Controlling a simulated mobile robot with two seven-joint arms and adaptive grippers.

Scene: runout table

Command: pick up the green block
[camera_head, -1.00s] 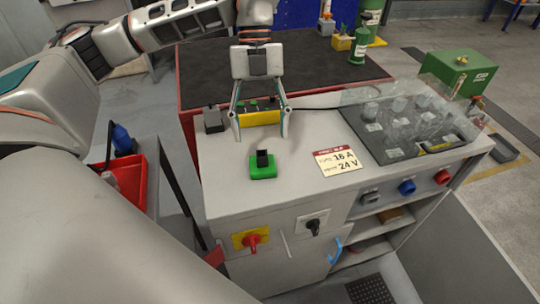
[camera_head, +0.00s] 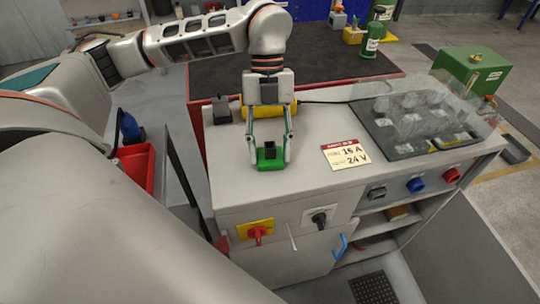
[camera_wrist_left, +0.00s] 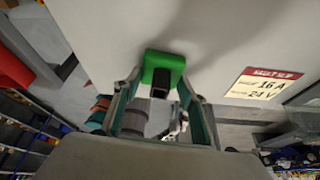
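The green block (camera_head: 271,164), with a black upright piece on top, sits on the light grey tabletop of the cabinet (camera_head: 229,181). My left gripper (camera_head: 271,161) is above it with its fingers spread, one on each side of the block in the head view. In the left wrist view the green block (camera_wrist_left: 164,62) shows just beyond the fingertips of the left gripper (camera_wrist_left: 163,88), which are open. I cannot tell whether the fingers touch it. My right gripper does not show.
A white label card (camera_head: 345,155) lies right of the block. A clear-covered dark tray (camera_head: 400,140) with glassware stands further right. A yellow item (camera_head: 270,109) and a small dark box (camera_head: 221,110) are behind. Knobs are on the cabinet front.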

